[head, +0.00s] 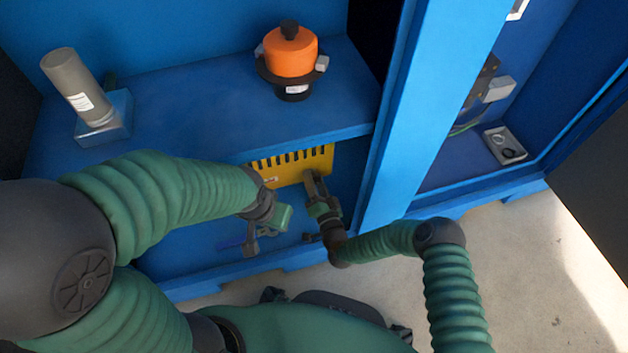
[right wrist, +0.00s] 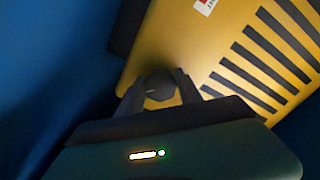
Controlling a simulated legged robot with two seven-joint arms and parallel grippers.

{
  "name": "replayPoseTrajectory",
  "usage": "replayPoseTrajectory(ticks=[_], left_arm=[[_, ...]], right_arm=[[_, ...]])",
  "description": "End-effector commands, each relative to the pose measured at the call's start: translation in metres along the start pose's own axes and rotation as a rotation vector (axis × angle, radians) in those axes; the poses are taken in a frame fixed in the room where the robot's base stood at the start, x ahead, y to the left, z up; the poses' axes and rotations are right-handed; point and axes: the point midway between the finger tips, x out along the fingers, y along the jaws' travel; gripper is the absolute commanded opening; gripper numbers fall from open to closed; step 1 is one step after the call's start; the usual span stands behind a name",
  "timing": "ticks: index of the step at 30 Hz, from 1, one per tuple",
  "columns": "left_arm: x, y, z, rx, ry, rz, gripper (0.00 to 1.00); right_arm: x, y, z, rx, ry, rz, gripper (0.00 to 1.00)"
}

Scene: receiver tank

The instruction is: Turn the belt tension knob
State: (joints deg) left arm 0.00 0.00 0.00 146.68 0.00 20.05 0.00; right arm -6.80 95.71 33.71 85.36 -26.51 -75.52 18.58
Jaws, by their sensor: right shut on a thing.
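The belt tension knob (right wrist: 156,84) is a small dark knob on the yellow slotted guard (right wrist: 225,50), seen in the right wrist view. My right gripper (right wrist: 158,92) is shut on the knob, with one finger on each side of it. In the head view the yellow guard (head: 290,168) sits below the blue shelf, and my right gripper (head: 312,178) reaches its lower right part. The knob is hidden there behind the gripper. My left gripper (head: 250,245) hangs in front of the lower bay, left of the right one; its jaws are too unclear to judge.
An orange-topped unit (head: 291,55) and a grey cylinder (head: 78,82) on a blue block stand on the blue shelf (head: 200,110). A bright blue post (head: 425,95) rises close to the right of my right gripper. Concrete floor (head: 520,260) lies open at right.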

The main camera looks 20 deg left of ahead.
Motion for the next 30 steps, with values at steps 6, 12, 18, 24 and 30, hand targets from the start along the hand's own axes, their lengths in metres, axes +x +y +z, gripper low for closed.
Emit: replayPoseTrajectory(ticks=[6, 12, 18, 24, 30], left_arm=[[0.000, 0.000, 0.000, 0.000, 0.000, 0.000, 0.30], [0.000, 0.000, 0.000, 0.000, 0.000, 0.000, 0.30], [0.000, 0.000, 0.000, 0.000, 0.000, 0.000, 0.30], [-0.008, 0.000, -0.002, 0.000, 0.000, 0.000, 0.30], [-0.038, 0.000, -0.009, 0.000, 0.000, 0.000, 0.30]], right_arm=[[-0.002, 0.004, 0.000, -0.002, 0.000, 0.009, 0.01], [-0.001, 0.004, 0.000, -0.002, 0.000, 0.007, 0.63], [-0.001, 0.002, 0.000, -0.003, 0.000, 0.004, 0.63], [-0.009, 0.000, -0.001, -0.003, -0.002, 0.004, 0.63], [-0.056, -0.004, -0.004, -0.001, -0.004, 0.008, 0.63]])
